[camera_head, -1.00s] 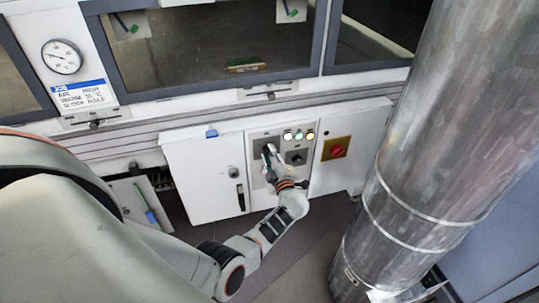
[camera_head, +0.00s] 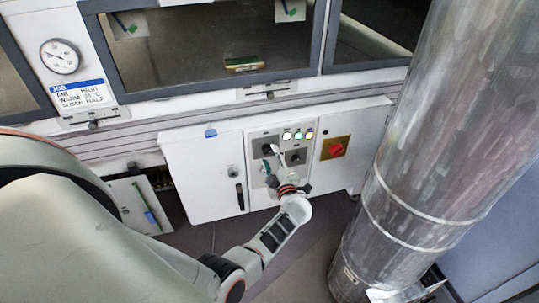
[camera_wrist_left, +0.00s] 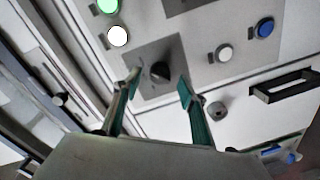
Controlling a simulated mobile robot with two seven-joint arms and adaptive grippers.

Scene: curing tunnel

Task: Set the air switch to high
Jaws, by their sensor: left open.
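Two dark knobs sit on grey plates on the white control cabinet in the head view: a left knob (camera_head: 268,150) and a right knob (camera_head: 295,157). I cannot read their labels, so I cannot tell which is the air switch. My left gripper (camera_head: 274,160) is open at the left knob. In the left wrist view, a black knob (camera_wrist_left: 160,71) lies between the two spread green-padded fingers of the gripper (camera_wrist_left: 158,88); contact is not clear. Its pointer direction is hard to read. My right gripper is not in view.
Indicator lights (camera_head: 298,135) glow above the knobs. A red switch on a yellow plate (camera_head: 335,149) is to the right. A job card (camera_head: 78,95) lists air as high. A large metal duct (camera_head: 425,150) stands close on the right.

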